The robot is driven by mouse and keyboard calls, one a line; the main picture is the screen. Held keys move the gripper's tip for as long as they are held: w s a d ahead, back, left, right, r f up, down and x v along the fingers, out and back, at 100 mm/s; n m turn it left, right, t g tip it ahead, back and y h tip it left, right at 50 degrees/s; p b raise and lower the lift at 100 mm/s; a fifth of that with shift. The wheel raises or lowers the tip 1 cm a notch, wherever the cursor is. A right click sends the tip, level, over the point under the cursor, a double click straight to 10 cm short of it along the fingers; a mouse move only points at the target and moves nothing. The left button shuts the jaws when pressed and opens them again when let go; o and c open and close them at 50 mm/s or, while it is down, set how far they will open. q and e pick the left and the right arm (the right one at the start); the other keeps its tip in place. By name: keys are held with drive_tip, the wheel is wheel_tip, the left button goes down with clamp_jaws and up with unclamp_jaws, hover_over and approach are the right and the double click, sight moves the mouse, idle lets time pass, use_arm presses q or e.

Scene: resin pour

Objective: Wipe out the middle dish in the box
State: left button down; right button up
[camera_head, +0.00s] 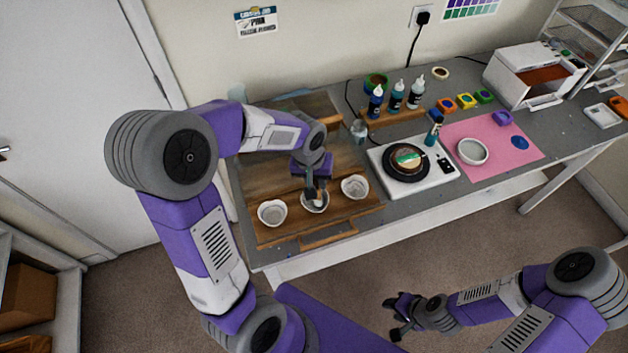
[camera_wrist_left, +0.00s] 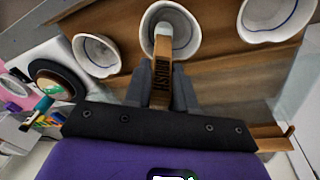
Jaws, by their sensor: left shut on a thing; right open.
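A wooden box (camera_head: 262,178) on the left of the bench holds three white dishes in a row. The middle dish (camera_head: 316,209) is partly hidden by my left gripper (camera_head: 315,192). The left gripper points down over it, shut on a flat wooden-handled tool (camera_wrist_left: 160,85) with lettering. In the left wrist view the tool's pale tip is inside the middle dish (camera_wrist_left: 188,30); whether it touches the bottom cannot be told. The left dish (camera_head: 272,213) and right dish (camera_head: 355,187) stand on either side. My right gripper (camera_head: 393,318) is open and empty, low in front of the bench.
Right of the box is a white scale-like device (camera_head: 445,170) with a dark round plate. Several bottles (camera_head: 397,96) stand behind it. A pink mat (camera_head: 515,153) carries a white bowl (camera_head: 472,152). A white machine (camera_head: 520,75) stands at the back right.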

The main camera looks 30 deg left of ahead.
use_arm(q)
drive_tip(key=shift+w+a, duration=0.2)
drive_tip(key=shift+a, duration=0.1)
drive_tip(key=shift+s+a, duration=0.15)
drive_tip(key=shift+a, duration=0.15)
drive_tip(key=shift+s, duration=0.25)
drive_tip(key=shift+s+d+f, duration=0.1)
drive_tip(key=shift+s+d, duration=0.15)
drive_tip(key=shift+s, duration=0.05)
drive_tip(key=shift+w+d, duration=0.15)
drive_tip(key=shift+d, duration=0.2)
drive_tip(key=shift+w, duration=0.3)
drive_tip(key=shift+w+a, duration=0.25)
drive_tip(key=shift+a, duration=0.05)
drive_tip(key=shift+s+a+b, duration=0.15)
drive_tip(key=shift+a+b, duration=0.1)
drive_tip(key=shift+b, duration=0.05)
drive_tip(key=shift+s+d, duration=0.25)
